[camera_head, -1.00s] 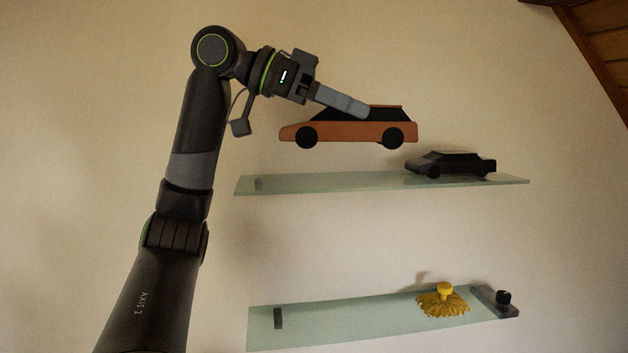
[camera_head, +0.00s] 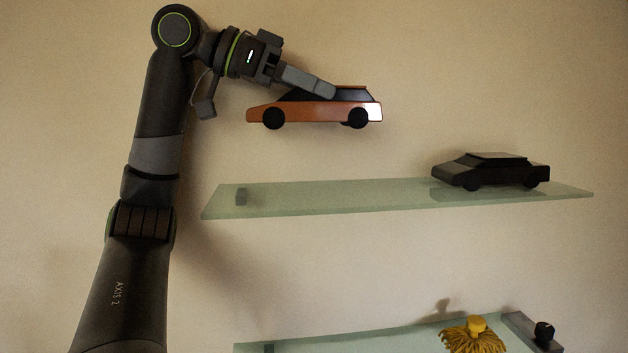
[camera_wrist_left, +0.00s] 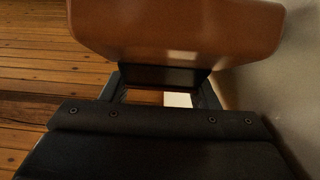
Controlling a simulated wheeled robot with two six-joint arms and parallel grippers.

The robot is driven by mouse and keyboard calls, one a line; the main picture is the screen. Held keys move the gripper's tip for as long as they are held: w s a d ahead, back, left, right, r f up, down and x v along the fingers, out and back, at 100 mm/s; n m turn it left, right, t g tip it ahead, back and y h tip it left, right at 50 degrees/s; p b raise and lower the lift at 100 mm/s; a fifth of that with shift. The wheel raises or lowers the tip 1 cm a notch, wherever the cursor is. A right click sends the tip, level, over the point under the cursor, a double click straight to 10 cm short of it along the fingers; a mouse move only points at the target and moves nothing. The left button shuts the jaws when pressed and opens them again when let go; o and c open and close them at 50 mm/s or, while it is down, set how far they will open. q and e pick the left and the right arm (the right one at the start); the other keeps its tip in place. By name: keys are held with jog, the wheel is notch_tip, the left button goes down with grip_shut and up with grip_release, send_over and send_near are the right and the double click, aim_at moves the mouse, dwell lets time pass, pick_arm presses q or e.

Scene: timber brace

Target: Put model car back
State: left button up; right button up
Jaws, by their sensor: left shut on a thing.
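In the left wrist view the car's orange body (camera_wrist_left: 180,35) fills the top of the picture, in front of my gripper. A black model car (camera_head: 492,171) stands on the right part of the upper shelf. My right gripper is not in view.
The upper shelf is bare to the left of the black car. A lower glass shelf (camera_head: 370,342) holds a yellow brush-like thing (camera_head: 473,336) and a small dark knob-like thing (camera_head: 544,332) at its right end. A plain wall stands behind.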

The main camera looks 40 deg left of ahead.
aim_at(309, 126)
pick_arm(q)
notch_tip(309, 126, down, 3)
jog(key=shift+r+b, duration=0.1)
jog(key=shift+b, duration=0.45)
jog(key=shift+s+d+f+b, duration=0.25)
jog(key=shift+s+f+b, duration=0.1)
jog(key=shift+f, duration=0.1)
jog(key=shift+s+d+f+b, duration=0.2)
jog(key=shift+s+d+f, duration=0.1)
jog(key=shift+f, duration=0.1)
jog(key=shift+s+f, duration=0.15)
jog(key=shift+f, duration=0.35)
jog(key=f+b, duration=0.1)
jog(key=f, duration=0.1)
jog(key=w+f+b, duration=0.1)
jog(key=shift+w+a+f+b, duration=0.1)
jog(key=shift+a+f+b, duration=0.2)
jog(key=shift+a+f, duration=0.1)
jog(key=shift+d+f, duration=0.1)
jog(key=shift+f, duration=0.05)
jog(key=shift+s+d, duration=0.15)
jog(key=shift+s, duration=0.15)
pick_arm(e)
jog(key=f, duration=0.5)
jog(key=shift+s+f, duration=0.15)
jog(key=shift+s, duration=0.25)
